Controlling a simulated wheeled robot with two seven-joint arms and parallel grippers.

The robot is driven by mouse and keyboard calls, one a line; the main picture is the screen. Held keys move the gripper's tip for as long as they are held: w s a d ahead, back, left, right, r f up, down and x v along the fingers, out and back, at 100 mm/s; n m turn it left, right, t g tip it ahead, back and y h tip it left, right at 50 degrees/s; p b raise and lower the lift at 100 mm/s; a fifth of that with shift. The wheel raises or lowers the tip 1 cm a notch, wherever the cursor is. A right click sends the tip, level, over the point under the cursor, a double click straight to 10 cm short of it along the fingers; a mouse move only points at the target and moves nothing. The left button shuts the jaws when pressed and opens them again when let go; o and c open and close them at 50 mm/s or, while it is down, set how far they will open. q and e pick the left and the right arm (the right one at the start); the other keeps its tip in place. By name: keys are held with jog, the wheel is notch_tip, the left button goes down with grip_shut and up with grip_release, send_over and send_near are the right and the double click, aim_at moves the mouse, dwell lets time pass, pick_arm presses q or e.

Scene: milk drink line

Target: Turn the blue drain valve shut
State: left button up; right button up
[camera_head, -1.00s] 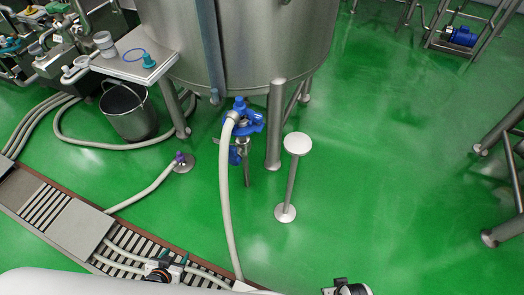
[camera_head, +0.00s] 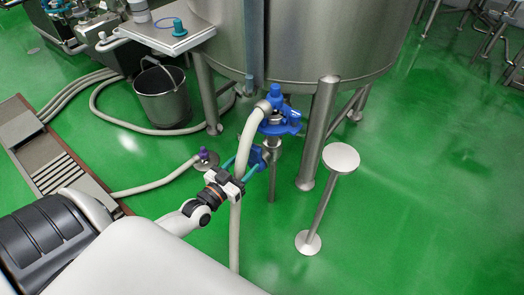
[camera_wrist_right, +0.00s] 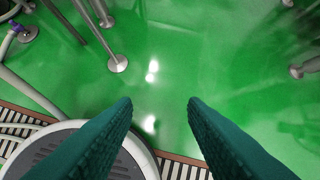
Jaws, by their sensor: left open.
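The blue drain valve (camera_head: 281,123) sits under the big steel tank, with a pale hose running down from its left side. A lower blue part (camera_head: 259,156) hangs beside the steel pipe below it. My left gripper (camera_head: 243,166) is open at the hose, just left of and below the valve. Its teal fingers reach toward the lower blue part; the hose partly covers them, and I cannot tell whether they touch anything. My right gripper (camera_wrist_right: 160,103) is open and empty, its two teal fingers wide apart above the green floor.
The tank (camera_head: 310,45) stands on steel legs behind the valve. A steel stand with a round top (camera_head: 341,157) is to the right. A bucket (camera_head: 163,95), hoses and a drain grate (camera_head: 62,172) lie to the left.

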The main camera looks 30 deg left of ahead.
aim_at(254, 155)
pick_arm(q)
jog(key=w, duration=0.2)
jog(key=w+b, duration=0.1)
jog(key=w, duration=0.4)
jog(key=shift+w+d+f, duration=0.1)
jog(key=shift+d+f, duration=0.05)
jog(key=shift+d, duration=0.1)
jog(key=shift+w, duration=0.4)
pick_arm(e)
jog(key=w+a+r+t+y, duration=0.1)
jog(key=w+a+r+t, duration=0.1)
jog(key=w, duration=0.5)
jog(key=r+t, duration=0.1)
jog(key=t, duration=0.1)
jog(key=shift+a+r+t, duration=0.25)
jog(key=shift+r+t, duration=0.05)
jog(key=shift+t, duration=0.1)
pick_arm(q)
grip_shut()
jog(key=shift+d, duration=0.1)
pick_arm(e)
jog(key=shift+s, duration=0.1)
